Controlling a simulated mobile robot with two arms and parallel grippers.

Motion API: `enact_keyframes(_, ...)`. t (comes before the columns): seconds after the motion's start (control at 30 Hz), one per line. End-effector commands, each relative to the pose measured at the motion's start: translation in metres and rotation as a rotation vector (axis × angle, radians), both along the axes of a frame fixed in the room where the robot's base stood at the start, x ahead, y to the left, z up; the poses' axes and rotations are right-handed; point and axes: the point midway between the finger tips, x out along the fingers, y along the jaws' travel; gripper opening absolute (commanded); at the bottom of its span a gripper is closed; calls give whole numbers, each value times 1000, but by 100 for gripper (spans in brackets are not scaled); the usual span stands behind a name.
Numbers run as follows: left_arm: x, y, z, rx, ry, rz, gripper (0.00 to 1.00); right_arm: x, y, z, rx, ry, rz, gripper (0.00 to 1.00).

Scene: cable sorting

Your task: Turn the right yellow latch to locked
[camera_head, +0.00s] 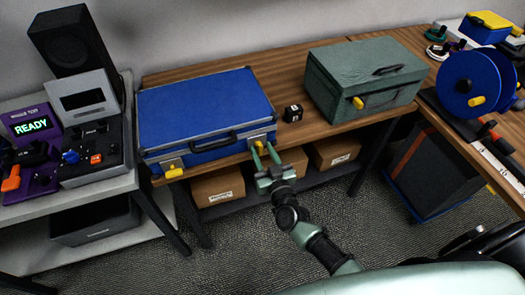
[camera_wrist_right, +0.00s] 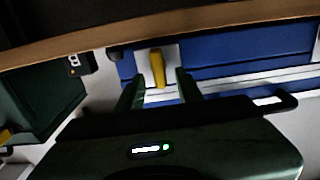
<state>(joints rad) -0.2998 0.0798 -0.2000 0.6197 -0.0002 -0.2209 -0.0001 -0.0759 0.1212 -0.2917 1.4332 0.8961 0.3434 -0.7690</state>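A blue case (camera_head: 205,105) with metal edging lies closed near the front edge of the wooden table. Its right yellow latch (camera_head: 259,146) sits on a light plate on the front face, and it also shows in the right wrist view (camera_wrist_right: 157,68). The left yellow latch (camera_head: 173,172) is at the other end of that face. My right gripper (camera_head: 264,150) is open at the right latch. In the right wrist view its two fingers (camera_wrist_right: 160,88) stand apart with the latch between them; contact cannot be told. My left gripper is not in view.
A black handle (camera_head: 215,142) is left of the right latch. A small black cube (camera_head: 293,113) and a green case (camera_head: 365,75) with a yellow latch are to the right. Cardboard boxes (camera_head: 218,187) sit on the shelf below.

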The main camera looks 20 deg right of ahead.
Motion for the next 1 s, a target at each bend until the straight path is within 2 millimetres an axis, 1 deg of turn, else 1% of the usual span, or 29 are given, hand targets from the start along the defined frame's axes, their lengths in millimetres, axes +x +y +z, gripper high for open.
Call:
enact_keyframes(0.23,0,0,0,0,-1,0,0,1,0,0,0,0,0,36)
enact_keyframes(0.27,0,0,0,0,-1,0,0,1,0,0,0,0,0,28)
enact_keyframes(0.3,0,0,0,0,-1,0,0,1,0,0,0,0,0,17)
enact_keyframes(0.37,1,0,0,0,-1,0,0,1,0,0,0,0,0,0)
enact_keyframes(0.77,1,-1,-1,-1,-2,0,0,1,0,0,35,1,0,0)
enact_keyframes(1.0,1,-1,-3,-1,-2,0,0,1,-2,-1,168,5,0,0)
